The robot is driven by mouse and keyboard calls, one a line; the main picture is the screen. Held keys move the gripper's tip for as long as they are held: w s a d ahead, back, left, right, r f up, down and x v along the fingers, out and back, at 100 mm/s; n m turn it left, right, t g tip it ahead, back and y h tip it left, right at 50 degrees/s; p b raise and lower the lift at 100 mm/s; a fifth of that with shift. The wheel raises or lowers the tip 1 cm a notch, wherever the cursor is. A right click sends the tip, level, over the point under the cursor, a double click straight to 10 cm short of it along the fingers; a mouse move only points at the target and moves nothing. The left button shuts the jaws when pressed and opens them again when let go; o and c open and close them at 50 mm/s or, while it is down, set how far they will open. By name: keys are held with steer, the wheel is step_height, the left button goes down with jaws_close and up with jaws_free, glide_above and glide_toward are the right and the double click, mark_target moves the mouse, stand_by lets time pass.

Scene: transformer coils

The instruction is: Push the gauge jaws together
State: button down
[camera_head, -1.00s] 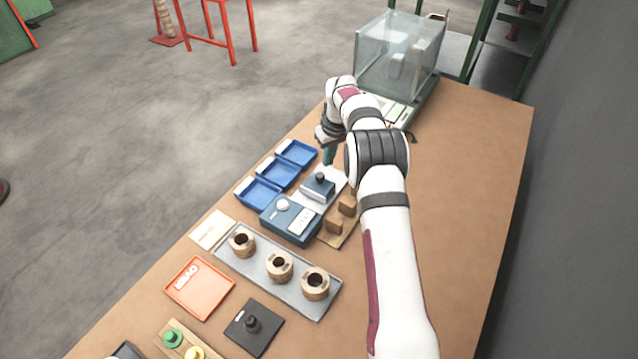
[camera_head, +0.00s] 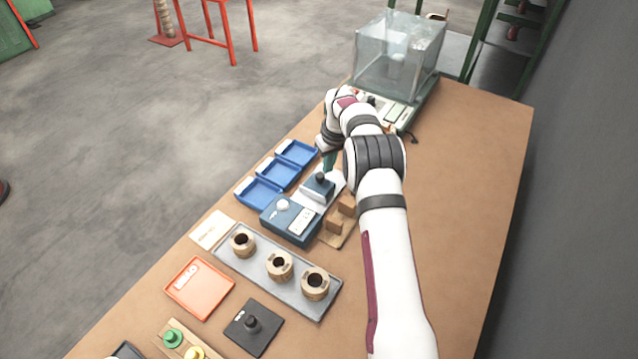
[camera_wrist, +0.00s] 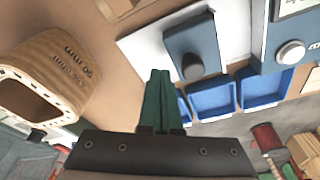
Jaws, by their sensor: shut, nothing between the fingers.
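The gauge has a blue body (camera_head: 290,219) with a white knob and a small blue sliding block (camera_head: 318,188) with a black knob, both on a white plate (camera_head: 336,181). In the wrist view, a strip of plate shows between the block (camera_wrist: 196,45) and the body (camera_wrist: 287,35), so these two jaws stand apart. My gripper (camera_head: 328,163) is shut and empty at the block's far side, away from the body. Its green fingers (camera_wrist: 158,88) end beside the block's outer edge in the wrist view; I cannot tell whether they touch it.
Several blue trays (camera_head: 262,203) line the left side. A wooden stand (camera_head: 335,228) lies right of the gauge. A grey tray (camera_head: 230,261) with three coils is in front. A glass-cased balance (camera_head: 398,60) stands behind. A wooden piece (camera_wrist: 40,72) is left of my fingers. The table's right side is clear.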

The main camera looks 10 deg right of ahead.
mark_target(319, 177)
stand_by(0.3)
steer(key=shift+s+a, duration=2.1)
steer(key=shift+a, duration=0.05)
steer(key=shift+w+d, duration=0.4)
steer(key=shift+d, duration=0.05)
steer(key=shift+r, duration=0.2)
step_height(319, 177, up, 7)
steer(key=shift+f, duration=0.15)
